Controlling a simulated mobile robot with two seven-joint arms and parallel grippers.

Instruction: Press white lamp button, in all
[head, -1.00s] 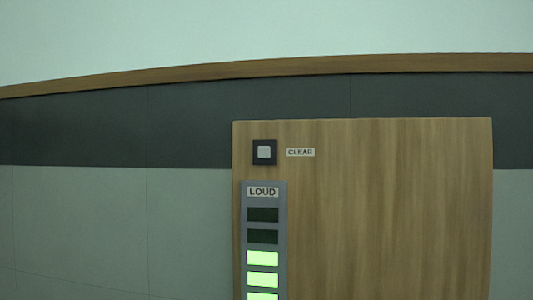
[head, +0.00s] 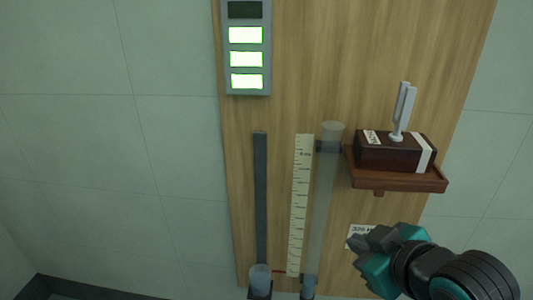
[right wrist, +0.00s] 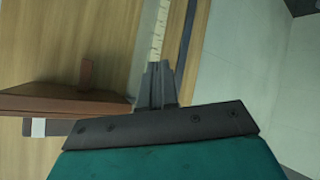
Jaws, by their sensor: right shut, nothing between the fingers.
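No white lamp button shows in either view now. A level meter strip (head: 264,47) stands at the top of the wooden panel in the head view, with three cells lit pale green and a dark one above. My right gripper (head: 362,244) is at the lower right in the head view, in front of the panel and below the shelf, over part of a small white label (head: 354,231). In the right wrist view its fingers (right wrist: 158,80) are together and empty. My left gripper is not in view.
A brown shelf (head: 400,181) carries a dark box (head: 385,152) with a tuning fork (head: 402,110). The shelf also shows left in the right wrist view (right wrist: 55,100). A clear tube (head: 325,190), a ruler (head: 300,200) and a dark rail (head: 260,195) run down the panel.

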